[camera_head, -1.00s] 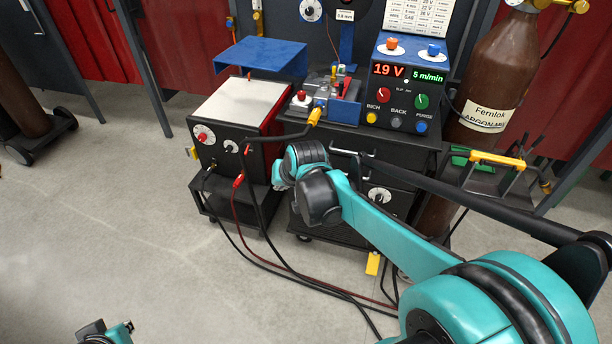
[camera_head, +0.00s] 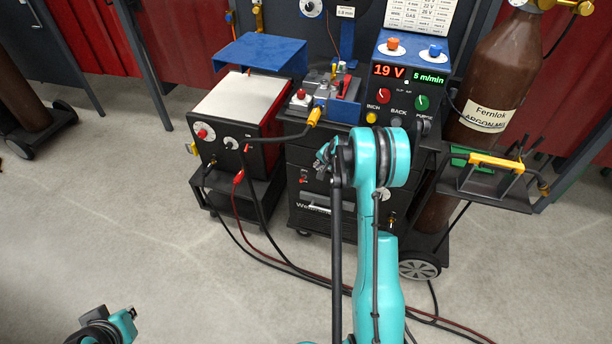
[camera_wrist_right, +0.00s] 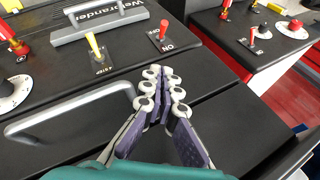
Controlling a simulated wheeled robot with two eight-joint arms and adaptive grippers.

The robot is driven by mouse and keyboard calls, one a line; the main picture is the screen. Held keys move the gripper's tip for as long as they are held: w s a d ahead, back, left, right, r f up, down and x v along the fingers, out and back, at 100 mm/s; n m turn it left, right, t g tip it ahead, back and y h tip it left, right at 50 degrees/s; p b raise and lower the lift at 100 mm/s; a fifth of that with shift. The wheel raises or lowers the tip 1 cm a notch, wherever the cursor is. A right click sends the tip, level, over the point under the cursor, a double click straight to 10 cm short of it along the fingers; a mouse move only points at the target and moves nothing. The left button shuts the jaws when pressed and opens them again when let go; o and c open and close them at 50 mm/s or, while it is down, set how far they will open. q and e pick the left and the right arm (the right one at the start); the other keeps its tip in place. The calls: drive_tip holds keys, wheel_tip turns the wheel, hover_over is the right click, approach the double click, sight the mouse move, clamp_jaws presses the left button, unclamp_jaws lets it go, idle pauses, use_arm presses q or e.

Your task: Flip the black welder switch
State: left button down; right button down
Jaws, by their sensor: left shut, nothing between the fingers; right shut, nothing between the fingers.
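A black welder cabinet (camera_head: 318,208) stands under the workbench top. A small red switch (camera_head: 303,181) shows on its front. The right wrist view shows the front panel (camera_wrist_right: 60,80), with a red lever on an "ON" plate (camera_wrist_right: 163,30) and a yellow lever on a "STEP" plate (camera_wrist_right: 94,45). My right gripper (camera_wrist_right: 163,88) is shut and empty, below and apart from the red lever. It also shows in the head view (camera_head: 324,158), in front of the cabinet.
A red-sided machine (camera_head: 222,138) with knobs and its own red switch stands left of the cabinet. A metal handle (camera_wrist_right: 75,108) lies near my right fingers. Cables (camera_head: 275,260) trail on the floor. A brown gas cylinder (camera_head: 492,75) stands at the right.

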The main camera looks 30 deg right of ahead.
sight(304, 178)
drive_tip(key=shift+f, duration=0.2)
